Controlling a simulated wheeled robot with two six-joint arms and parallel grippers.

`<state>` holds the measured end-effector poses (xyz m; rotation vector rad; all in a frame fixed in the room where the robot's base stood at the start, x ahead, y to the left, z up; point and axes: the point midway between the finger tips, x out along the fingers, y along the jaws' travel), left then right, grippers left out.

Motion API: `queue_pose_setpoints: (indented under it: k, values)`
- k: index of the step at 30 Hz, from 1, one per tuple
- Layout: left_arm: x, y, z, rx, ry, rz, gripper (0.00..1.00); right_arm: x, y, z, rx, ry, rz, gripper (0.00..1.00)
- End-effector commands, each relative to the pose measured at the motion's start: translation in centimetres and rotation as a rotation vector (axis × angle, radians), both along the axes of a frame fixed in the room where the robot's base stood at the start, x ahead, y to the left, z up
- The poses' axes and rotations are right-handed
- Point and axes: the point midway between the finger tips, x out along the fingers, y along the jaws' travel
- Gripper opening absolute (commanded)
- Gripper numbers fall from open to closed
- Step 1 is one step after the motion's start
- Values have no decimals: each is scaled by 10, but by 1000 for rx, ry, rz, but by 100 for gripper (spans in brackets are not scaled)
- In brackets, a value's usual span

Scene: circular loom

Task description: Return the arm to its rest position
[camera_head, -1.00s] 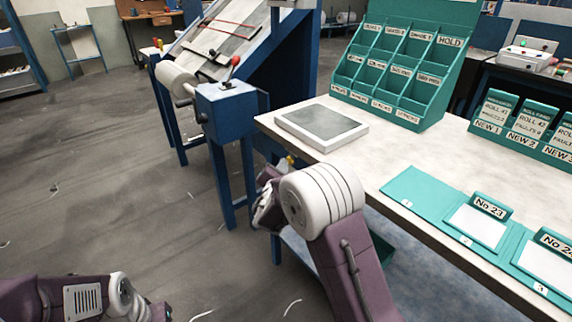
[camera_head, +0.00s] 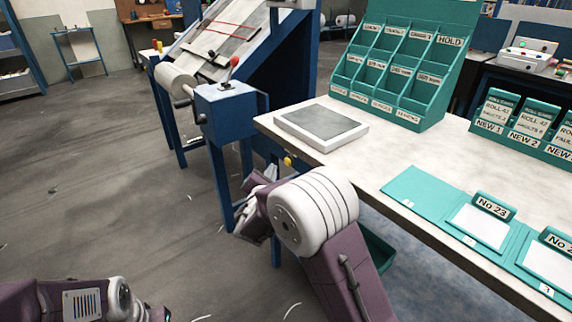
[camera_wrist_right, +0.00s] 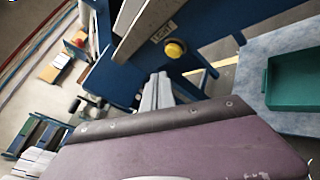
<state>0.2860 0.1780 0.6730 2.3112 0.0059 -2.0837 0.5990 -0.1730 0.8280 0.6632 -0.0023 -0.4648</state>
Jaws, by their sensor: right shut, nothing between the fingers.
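My right arm (camera_head: 345,265), purple with a white ringed joint, is bent in front of the table's left end. My right gripper (camera_head: 246,212) is partly hidden behind that joint, below the tabletop and beside the blue machine frame. In the right wrist view my right gripper (camera_wrist_right: 157,92) shows as grey fingers close together, shut and empty, beyond a purple arm link. My left arm (camera_head: 70,300) lies low in the bottom left corner; its gripper is out of the picture.
The pale table (camera_head: 400,160) carries a framed grey pad (camera_head: 321,126), a teal sorting rack (camera_head: 398,75) and teal card folders (camera_head: 425,191). A blue stand (camera_head: 225,110) with a red-knobbed lever is left of the table. A green bin (camera_head: 378,252) is under it. The floor at left is open.

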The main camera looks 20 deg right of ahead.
Motion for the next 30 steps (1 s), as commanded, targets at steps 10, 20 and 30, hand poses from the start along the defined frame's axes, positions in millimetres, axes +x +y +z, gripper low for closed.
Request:
queue_pose_setpoints:
  k: [10, 20, 30]
  values:
    - [0, 0, -3, 0, 0, 0, 0, -7, 20, 0, 0, -1, 1, 0]
    - [0, 0, -3, 0, 0, 0, 0, -11, 12, -3, 17, 13, -25, 0]
    - [0, 0, -3, 0, 0, 0, 0, -203, -95, -118, 736, 318, -825, 0]
